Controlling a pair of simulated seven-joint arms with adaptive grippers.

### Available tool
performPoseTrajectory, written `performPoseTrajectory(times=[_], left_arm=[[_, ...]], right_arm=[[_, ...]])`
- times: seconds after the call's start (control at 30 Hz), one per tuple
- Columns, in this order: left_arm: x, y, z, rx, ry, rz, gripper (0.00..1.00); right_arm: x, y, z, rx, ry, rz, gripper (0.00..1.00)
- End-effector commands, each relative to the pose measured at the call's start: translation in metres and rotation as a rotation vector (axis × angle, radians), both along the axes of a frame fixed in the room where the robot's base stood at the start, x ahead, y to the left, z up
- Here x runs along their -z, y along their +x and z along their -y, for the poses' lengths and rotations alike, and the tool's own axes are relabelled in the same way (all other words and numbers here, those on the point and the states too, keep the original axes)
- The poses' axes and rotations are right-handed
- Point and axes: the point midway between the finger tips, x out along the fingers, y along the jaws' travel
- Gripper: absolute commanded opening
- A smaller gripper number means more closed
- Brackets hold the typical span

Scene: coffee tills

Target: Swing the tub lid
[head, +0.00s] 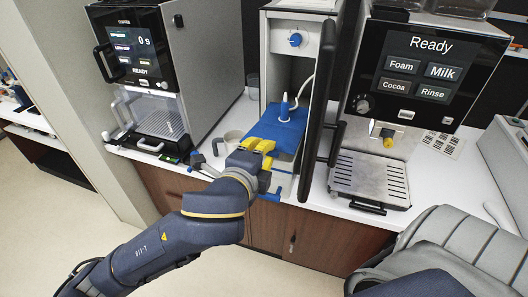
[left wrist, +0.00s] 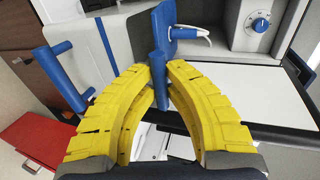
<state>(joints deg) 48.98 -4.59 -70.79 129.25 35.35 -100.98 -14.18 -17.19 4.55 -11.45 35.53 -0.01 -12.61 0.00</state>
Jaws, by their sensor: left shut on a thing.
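The blue tub lid (head: 289,134) is inside the open grey cabinet (head: 275,40) in the head view. A blue spout piece with a white hose (head: 285,106) stands on it. My left gripper (head: 262,146) is at the lid's near left edge. In the left wrist view my yellow fingers (left wrist: 160,85) close around an upright blue bar (left wrist: 159,62), which sits in front of a blue panel (left wrist: 163,30). I cannot tell whether the bar and the panel are one piece. The tub under the lid is mostly hidden. My right gripper is out of view.
A dark cabinet door (head: 318,105) stands open to the right of the lid. A coffee machine (head: 140,60) is on the left and another (head: 425,75) with a drip tray (head: 368,178) on the right.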

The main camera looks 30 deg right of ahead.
Motion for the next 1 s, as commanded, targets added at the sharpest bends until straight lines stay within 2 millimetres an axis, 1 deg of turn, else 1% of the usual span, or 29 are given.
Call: performPoseTrajectory(times=[0.1, 0.57, 0.73, 1.0], left_arm=[[-0.004, 0.0, 0.0, 0.0, -0.002, 0.001, 0.0], [-0.007, 0.001, 0.001, 0.0, -0.002, 0.001, 0.0], [-0.015, 0.003, 0.004, 0.0, -0.002, 0.001, 0.0], [-0.037, 0.008, 0.01, 0.0, -0.002, 0.002, 0.0]], right_arm=[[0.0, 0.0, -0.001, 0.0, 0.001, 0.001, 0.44], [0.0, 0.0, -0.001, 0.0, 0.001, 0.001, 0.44], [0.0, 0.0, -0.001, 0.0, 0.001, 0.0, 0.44], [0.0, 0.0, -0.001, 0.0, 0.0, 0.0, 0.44]])
